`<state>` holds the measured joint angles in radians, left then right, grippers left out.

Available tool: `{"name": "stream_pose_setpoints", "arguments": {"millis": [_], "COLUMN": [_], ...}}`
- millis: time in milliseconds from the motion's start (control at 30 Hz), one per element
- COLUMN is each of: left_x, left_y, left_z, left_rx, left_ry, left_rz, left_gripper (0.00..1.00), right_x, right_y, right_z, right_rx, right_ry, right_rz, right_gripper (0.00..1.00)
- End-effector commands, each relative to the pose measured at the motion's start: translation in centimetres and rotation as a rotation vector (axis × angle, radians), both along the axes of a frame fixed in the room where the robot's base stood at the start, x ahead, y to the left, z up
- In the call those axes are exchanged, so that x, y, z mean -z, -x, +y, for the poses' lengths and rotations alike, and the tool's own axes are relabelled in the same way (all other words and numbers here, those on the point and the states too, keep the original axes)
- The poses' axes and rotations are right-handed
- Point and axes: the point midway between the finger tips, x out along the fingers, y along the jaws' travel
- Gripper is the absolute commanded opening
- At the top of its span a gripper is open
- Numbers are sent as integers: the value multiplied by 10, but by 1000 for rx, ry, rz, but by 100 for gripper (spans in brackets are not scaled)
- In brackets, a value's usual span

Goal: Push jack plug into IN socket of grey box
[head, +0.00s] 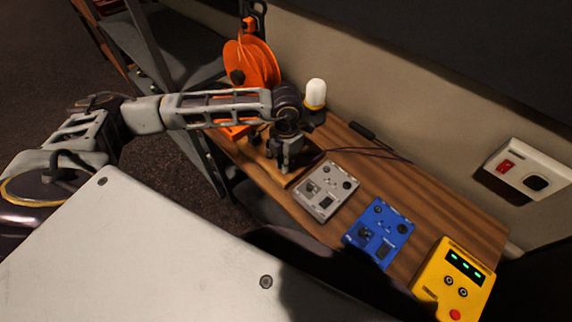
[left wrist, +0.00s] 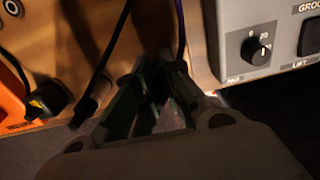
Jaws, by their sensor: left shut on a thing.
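The grey box (head: 327,191) lies on the wooden desk, its top carrying dark knobs and a dark pad. It also shows at the upper right of the left wrist view (left wrist: 270,62). I cannot make out its IN socket. My left gripper (head: 287,163) is just left of the grey box, pointing down over the desk and apart from the box. It is shut on the jack plug, which is mostly hidden between the fingers (left wrist: 158,100). A thin purple cable (left wrist: 181,32) runs from near the fingertips. My right gripper is not in view.
A blue box (head: 379,232) and a yellow box (head: 440,282) with green lights stand right of the grey box. An orange cable reel (head: 260,62) and a white-topped lamp (head: 315,94) are behind my arm. A wall socket panel (head: 531,168) is at the right.

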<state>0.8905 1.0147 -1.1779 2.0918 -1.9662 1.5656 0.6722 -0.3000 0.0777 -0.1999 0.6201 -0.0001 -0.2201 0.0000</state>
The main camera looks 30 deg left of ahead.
Motion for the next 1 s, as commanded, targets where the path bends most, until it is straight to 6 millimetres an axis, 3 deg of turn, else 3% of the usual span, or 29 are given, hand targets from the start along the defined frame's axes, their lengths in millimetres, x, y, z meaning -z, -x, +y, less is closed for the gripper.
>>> {"name": "stream_pose_setpoints", "arguments": {"millis": [1000], "left_x": [-25], "left_y": [0], "left_z": [0], "left_rx": [0], "left_ry": [-1], "left_rz": [0], "left_gripper": [0], "right_x": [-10], "right_y": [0], "right_z": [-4], "right_rx": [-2], "right_ry": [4], "right_rz": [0], "right_gripper": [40]}}
